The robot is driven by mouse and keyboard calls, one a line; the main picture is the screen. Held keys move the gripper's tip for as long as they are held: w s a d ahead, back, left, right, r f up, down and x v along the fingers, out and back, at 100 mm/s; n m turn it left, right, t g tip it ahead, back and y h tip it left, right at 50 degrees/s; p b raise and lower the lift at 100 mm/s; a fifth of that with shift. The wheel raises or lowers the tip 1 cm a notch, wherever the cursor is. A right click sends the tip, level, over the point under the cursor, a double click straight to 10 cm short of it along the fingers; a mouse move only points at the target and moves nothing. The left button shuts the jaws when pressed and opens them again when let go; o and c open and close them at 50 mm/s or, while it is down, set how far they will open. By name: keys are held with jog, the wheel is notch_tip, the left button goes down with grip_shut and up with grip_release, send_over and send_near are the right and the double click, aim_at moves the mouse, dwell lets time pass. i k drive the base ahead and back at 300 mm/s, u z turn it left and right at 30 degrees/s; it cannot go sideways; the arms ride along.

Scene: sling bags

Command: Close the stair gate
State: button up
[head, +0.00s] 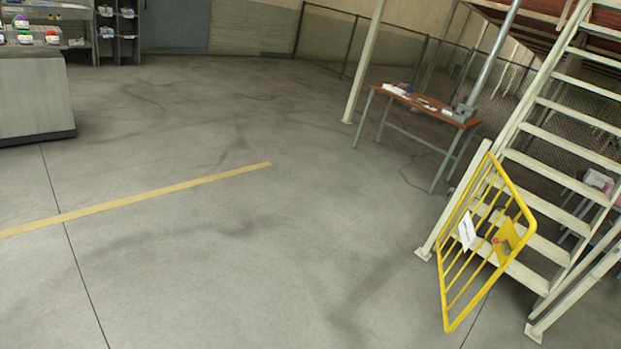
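The yellow barred stair gate (461,277) is at the lower right, by the foot of the pale metal stairs (567,153). It stands swung out from the stair opening, its upper edge near the left stair post. A white sign and a yellow plate with a small red mark are on its bars. The right stair post (540,325) stands apart from the gate, with a gap between them. My gripper is not in view.
A brown-topped table (428,106) with small items stands behind the stairs' left side. A grey counter (35,95) is at the far left. A yellow floor line (150,197) crosses the left. The concrete floor between is clear.

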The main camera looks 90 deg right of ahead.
aim_at(507, 233)
jog(key=z, duration=1.15)
jog(key=i, duration=0.1)
jog(key=z, duration=2.6)
jog(key=i, duration=1)
jog(key=u, duration=0.1)
jog(key=k, duration=0.5)
jog(key=u, duration=0.4)
jog(key=i, duration=1.35)
jog(key=z, duration=0.1)
